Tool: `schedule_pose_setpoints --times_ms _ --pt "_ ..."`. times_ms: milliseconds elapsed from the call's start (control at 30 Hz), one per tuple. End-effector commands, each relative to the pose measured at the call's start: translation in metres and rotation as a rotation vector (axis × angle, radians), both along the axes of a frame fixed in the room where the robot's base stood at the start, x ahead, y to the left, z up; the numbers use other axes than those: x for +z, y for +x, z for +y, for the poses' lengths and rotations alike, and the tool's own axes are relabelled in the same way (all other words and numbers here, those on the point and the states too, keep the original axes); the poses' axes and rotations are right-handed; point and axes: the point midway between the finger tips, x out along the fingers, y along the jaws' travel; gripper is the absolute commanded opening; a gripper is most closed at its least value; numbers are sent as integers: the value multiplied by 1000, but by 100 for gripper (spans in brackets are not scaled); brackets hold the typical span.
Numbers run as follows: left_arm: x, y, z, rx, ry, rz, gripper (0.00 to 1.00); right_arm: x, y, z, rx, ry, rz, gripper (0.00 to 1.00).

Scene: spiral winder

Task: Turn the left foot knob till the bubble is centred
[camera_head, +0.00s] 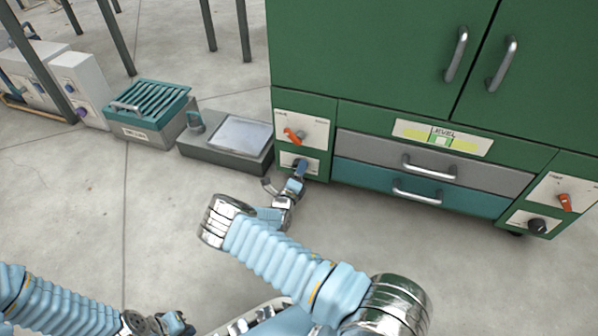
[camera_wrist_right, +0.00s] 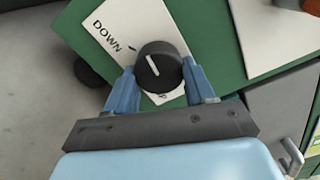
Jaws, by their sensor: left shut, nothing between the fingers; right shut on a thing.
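The left foot knob (camera_wrist_right: 158,67) is black and round, with a white pointer line, on a white plate marked DOWN (camera_wrist_right: 107,38) in the right wrist view. My right gripper (camera_head: 299,170) is shut on this knob at the cabinet's lower left; its fingers (camera_wrist_right: 159,82) lie on either side of it. In the head view the gripper hides most of the knob. The level gauge (camera_head: 465,143) is a yellow-green strip on the cabinet front with a pale marked middle; the bubble is too small to place surely. My left gripper (camera_head: 176,323) is shut and empty, low over the floor.
The green cabinet (camera_head: 365,50) has an orange lever (camera_head: 292,135) above the left knob. Another black knob (camera_head: 537,226) and orange lever (camera_head: 565,203) are at right. Drawers (camera_head: 380,150) sit between. A grey case (camera_head: 190,152) and teal box (camera_head: 150,105) stand left; the front floor is clear.

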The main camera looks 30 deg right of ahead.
Motion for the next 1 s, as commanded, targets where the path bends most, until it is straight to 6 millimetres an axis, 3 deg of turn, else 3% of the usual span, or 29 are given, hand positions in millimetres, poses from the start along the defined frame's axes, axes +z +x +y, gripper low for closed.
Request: schedule_pose_setpoints --times_ms 33,200,567,1000 --pt "0 0 0 0 0 0 0 -2 -1 0 -2 2 3 56" --pt "0 0 0 0 0 0 0 -1 -1 0 -1 2 2 79" --pt "3 0 0 0 0 0 0 1 -5 7 2 1 1 79" --pt "23 -1 0 -3 -1 4 0 1 -69 81 2 2 3 79"
